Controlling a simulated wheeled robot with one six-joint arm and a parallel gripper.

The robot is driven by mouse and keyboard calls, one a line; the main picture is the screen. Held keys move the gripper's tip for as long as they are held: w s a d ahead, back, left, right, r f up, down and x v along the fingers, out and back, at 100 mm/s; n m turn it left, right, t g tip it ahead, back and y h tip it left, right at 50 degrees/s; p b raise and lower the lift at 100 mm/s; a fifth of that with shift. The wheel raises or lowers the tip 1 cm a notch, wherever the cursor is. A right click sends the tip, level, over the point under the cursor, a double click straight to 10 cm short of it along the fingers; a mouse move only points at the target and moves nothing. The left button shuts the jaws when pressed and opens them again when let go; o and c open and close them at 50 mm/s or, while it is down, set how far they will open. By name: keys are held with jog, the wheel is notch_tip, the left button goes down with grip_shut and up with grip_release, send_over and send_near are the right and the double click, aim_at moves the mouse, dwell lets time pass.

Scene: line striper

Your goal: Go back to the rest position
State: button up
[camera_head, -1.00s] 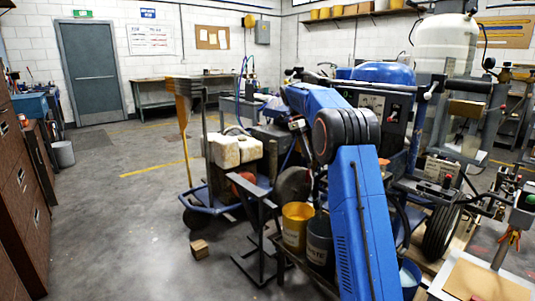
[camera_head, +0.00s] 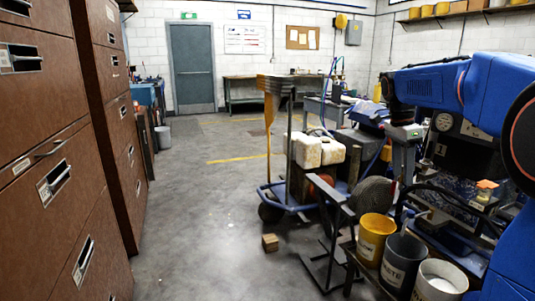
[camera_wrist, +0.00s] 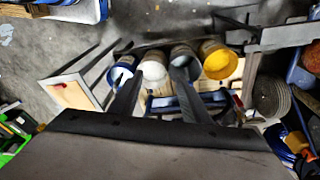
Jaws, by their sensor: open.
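My gripper (camera_wrist: 158,78) is open in the wrist view, its two dark fingers apart with nothing visible between them. It points down toward a row of buckets: a blue-rimmed one (camera_wrist: 121,73), a white one (camera_wrist: 153,68), a grey one (camera_wrist: 186,62) and a yellow one (camera_wrist: 217,64). The fingers overlap the buckets in the picture; the height above them is hard to judge. In the head view my blue arm crosses the upper right. The yellow bucket (camera_head: 374,240), grey bucket (camera_head: 402,268) and white bucket (camera_head: 438,281) stand below it.
Brown drawer cabinets (camera_head: 60,180) stand close on the left. A small wooden block (camera_head: 270,242) lies on the floor. The floor between the cabinets and cart is clear toward the grey door (camera_head: 192,68).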

jog(key=s+a+f+n+t, duration=0.1)
jog(key=s+a+f+n, duration=0.2)
jog(key=s, duration=0.8)
jog(key=s+a+f+n+t+y, duration=0.1)
jog(key=s+a+f+n+t, duration=0.1)
jog(key=s+a+f+n, duration=0.2)
jog(key=s+a+f+n+t+y, duration=0.1)
jog(key=s+a+f+n, duration=0.3)
jog(key=s+f+n, duration=0.5)
jog(key=s+n+t, duration=0.1)
jog(key=s, duration=0.8)
jog(key=shift+a+n, duration=0.2)
jog(key=shift+n, duration=0.2)
jog(key=shift+f, duration=0.1)
